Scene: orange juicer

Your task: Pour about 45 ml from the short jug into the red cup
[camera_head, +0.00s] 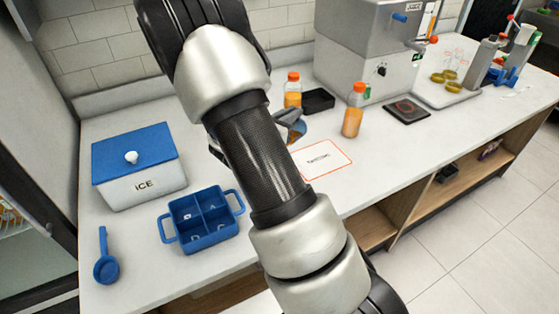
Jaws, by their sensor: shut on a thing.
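My arm crosses the middle of the head view and hides much of the counter behind it. A small grey part of my gripper (288,117) shows just right of the arm. My gripper is shut on a partly hidden vessel (298,132) with an orange-brown tint, which seems to be the short jug. Its tilt and fill level cannot be told. I do not see the red cup in this view.
A white card with a red border (321,159) lies on the counter (262,262). Two orange juice bottles (353,110) stand near a black box (318,101). A blue-lidded ice bin (138,168), blue divided tray (203,217) and blue scoop (106,261) are left. A juicer (372,50) stands behind.

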